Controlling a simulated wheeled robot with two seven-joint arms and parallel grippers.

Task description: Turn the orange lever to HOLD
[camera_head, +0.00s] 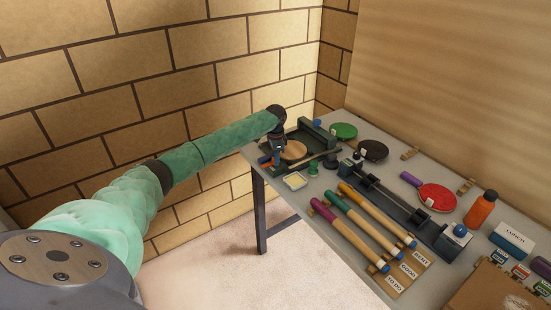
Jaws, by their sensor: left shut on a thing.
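My left gripper (277,152) comes in from the left and points down at the dark fixture (318,135) at the table's far left corner. It is shut on what appears to be the orange lever (276,160), of which only a small bit shows; the fingers hide most of it. A round wooden disc (293,150) lies in the fixture just right of the gripper. I cannot read a HOLD mark or tell the lever's exact angle. My right gripper is not in view.
Green (343,131), black (373,150) and red (437,197) paddles lie on the grey table. Three wooden-shafted sticks (366,225) lie at the front beside a long dark rail device (400,207). An orange bottle (481,209) stands at the right. A brick wall is behind.

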